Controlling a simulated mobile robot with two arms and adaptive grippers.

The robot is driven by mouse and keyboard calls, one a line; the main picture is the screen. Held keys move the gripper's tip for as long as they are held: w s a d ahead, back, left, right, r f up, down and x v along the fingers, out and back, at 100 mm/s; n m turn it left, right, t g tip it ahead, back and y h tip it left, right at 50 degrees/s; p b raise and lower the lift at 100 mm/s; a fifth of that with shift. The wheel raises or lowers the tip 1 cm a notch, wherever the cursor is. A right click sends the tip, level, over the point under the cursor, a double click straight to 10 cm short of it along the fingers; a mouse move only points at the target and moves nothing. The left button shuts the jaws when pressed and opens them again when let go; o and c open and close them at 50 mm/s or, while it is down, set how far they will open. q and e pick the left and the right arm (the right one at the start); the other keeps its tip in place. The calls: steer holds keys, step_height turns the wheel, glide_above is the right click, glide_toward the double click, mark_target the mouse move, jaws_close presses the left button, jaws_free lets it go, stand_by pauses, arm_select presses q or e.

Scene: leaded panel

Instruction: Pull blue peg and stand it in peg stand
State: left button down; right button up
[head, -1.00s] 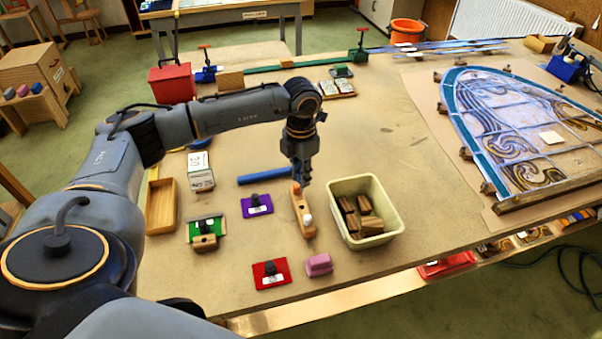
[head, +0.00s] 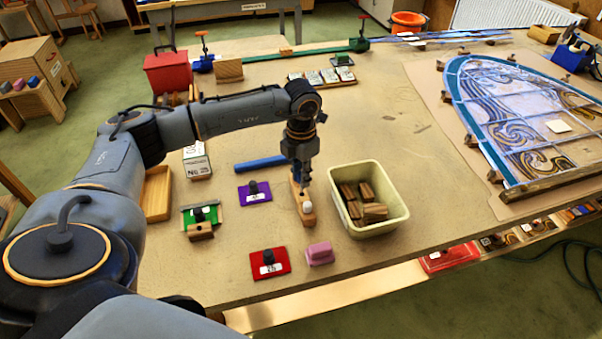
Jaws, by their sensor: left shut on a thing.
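The peg stand (head: 308,217) looks to be the narrow wooden block left of the cream bin, with a white rounded piece on its near end. My left gripper (head: 302,180) points down at the far part of this block and hides some of it. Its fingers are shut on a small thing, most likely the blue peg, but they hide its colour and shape. I cannot tell whether that thing touches the block. My right gripper is not in view.
A cream bin (head: 402,222) with wooden blocks stands close right of the stand. A blue bar (head: 261,163), purple plate (head: 243,195), green plate (head: 188,217), red plate (head: 283,268) and pink block (head: 320,252) lie around. The leaded panel (head: 480,125) is at right.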

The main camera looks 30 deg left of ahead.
mark_target(301, 190)
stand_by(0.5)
arm_select(q)
steer(key=shift+b, duration=0.4)
stand_by(1.0)
steer(key=shift+f+b, duration=0.8)
steer(key=shift+f, duration=0.15)
steer(key=shift+f+b, duration=1.25)
steer(key=shift+f, duration=0.3)
steer(key=shift+s, duration=0.1)
steer(key=c, duration=1.1)
jaws_free()
steer(key=shift+c, duration=0.2)
step_height(301, 190, up, 12)
